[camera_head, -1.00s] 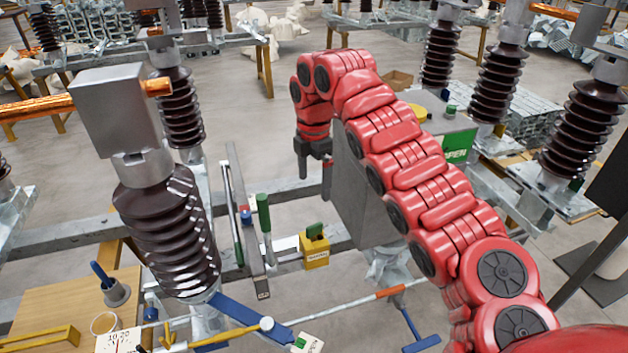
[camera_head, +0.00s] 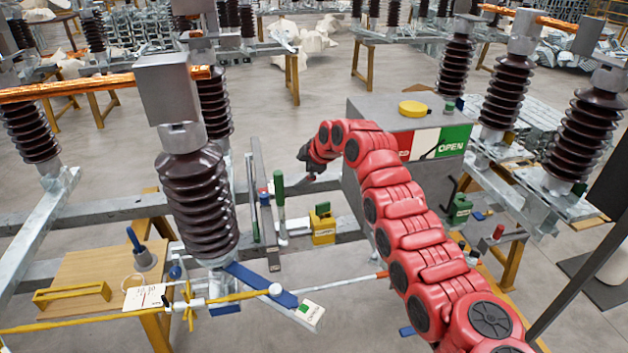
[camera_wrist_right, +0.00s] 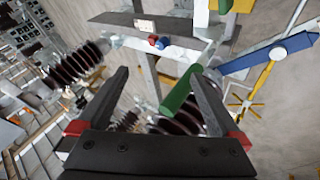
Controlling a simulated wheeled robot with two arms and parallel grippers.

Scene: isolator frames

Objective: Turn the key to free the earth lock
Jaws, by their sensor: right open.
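A yellow lock box (camera_head: 322,230) with a green key-like piece (camera_head: 322,209) on top sits on the grey frame rail. In the right wrist view the box shows only in part at the top edge (camera_wrist_right: 243,5), beside a green piece (camera_wrist_right: 225,6). A green-handled lever (camera_head: 279,184) stands upright just left of the box. My right gripper (camera_head: 306,168) is above and behind the box, near the lever. In its wrist view the gripper (camera_wrist_right: 158,75) is open and empty, and the green handle (camera_wrist_right: 180,92) appears near its right finger. Whether they touch is unclear.
A grey cabinet (camera_head: 372,195) with a green OPEN sign (camera_head: 452,142) stands right of the gripper. A brown insulator (camera_head: 196,205) stands left. A blue arm (camera_head: 258,284) and a striped rod cross the front. A wooden table (camera_head: 95,275) is at lower left.

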